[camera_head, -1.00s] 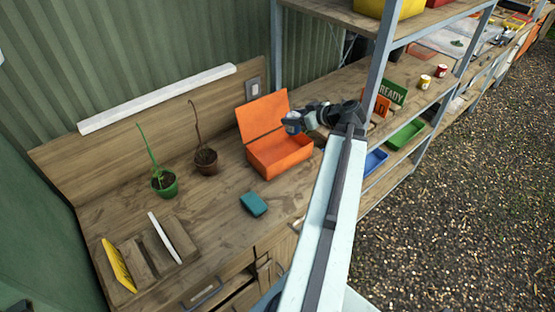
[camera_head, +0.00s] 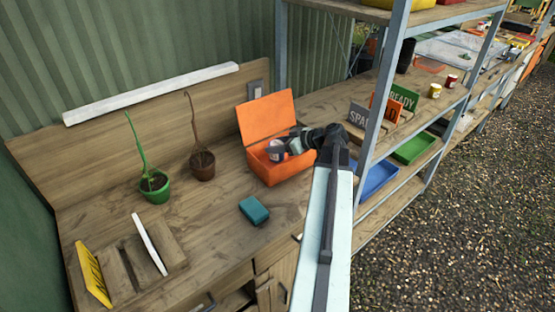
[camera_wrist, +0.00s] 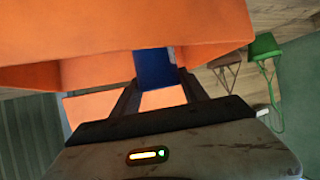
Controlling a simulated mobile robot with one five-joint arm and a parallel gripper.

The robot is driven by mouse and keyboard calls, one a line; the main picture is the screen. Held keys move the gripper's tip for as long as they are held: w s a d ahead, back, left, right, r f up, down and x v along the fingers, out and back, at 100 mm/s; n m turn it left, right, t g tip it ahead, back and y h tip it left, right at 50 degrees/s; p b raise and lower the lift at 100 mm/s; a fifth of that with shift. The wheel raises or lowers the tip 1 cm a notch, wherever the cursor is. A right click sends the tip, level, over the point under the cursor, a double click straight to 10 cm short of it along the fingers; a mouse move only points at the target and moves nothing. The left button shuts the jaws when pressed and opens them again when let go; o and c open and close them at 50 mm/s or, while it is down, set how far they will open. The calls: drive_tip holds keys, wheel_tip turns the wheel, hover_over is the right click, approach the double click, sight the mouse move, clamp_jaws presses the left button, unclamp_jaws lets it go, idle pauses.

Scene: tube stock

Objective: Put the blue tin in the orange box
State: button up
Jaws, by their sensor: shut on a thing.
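The orange box (camera_head: 284,174) stands on the wooden bench with its lid raised at the back. My gripper (camera_head: 281,147) reaches in from the right over the box's opening. It is shut on the blue tin (camera_head: 275,152), which looks pale with a dark patch in the head view. In the wrist view the tin (camera_wrist: 154,69) shows blue between my two fingers (camera_wrist: 158,88), with orange box walls (camera_wrist: 100,45) around it. The tin is at the opening, in front of the lid. I cannot tell whether it touches the box floor.
A teal block (camera_head: 254,210) lies on the bench in front of the box. A shelf post (camera_head: 377,100) rises to the right of my arm. Bare bench lies around the teal block.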

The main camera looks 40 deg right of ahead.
wheel_tip(320, 180, down, 4)
drive_tip(key=b, duration=0.3)
drive_tip(key=shift+b, duration=0.4)
drive_tip(key=shift+r, duration=0.25)
drive_tip(key=shift+f, duration=0.15)
drive_tip(key=o, duration=1.5)
drive_tip(key=shift+r+p, duration=0.3)
drive_tip(key=shift+p, duration=0.05)
drive_tip(key=p+v, duration=0.5)
drive_tip(key=v, duration=0.6)
drive_tip(key=shift+s, duration=0.45)
